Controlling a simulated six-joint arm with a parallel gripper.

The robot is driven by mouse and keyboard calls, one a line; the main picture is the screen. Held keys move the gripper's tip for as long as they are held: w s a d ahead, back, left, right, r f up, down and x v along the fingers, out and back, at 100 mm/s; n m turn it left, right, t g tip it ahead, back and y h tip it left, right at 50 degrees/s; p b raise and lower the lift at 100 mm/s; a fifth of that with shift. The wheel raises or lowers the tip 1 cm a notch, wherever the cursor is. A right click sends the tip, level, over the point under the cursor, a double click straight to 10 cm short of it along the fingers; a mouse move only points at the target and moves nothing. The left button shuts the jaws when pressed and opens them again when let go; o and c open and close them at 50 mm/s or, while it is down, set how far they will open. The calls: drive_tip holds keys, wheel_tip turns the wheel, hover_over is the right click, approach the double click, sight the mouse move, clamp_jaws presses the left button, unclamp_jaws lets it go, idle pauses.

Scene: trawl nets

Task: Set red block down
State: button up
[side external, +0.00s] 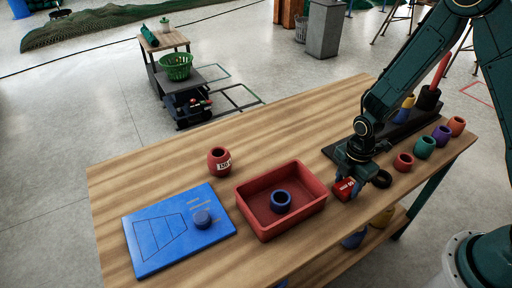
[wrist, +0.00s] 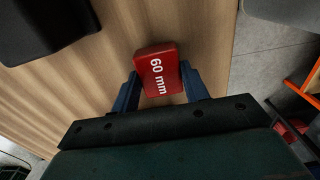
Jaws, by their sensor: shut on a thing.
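The red block (side external: 344,188) is at my gripper, just right of the red tray on the wooden table. In the wrist view the red block (wrist: 158,74) shows white "60 mm" lettering and sits between my two blue-grey fingers. My gripper (wrist: 160,88) is shut on it, one finger on each side. In the side view my gripper (side external: 350,178) points down at the table, and the fingers are partly hidden by the wrist. I cannot tell whether the block touches the tabletop.
A red tray (side external: 310,207) holding a blue ring (side external: 281,200) stands left of the block. A blue board (side external: 165,252) with a blue knob and a red barrel (side external: 219,160) are farther left. The table's far middle is clear.

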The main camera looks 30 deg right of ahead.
sight(347, 186)
drive_tip(key=shift+f, duration=0.2)
drive_tip(key=o, duration=1)
wheel_tip(347, 186, up, 12)
drive_tip(key=shift+r, duration=0.15)
idle(0.5)
drive_tip(key=shift+r, duration=0.1)
idle(0.5)
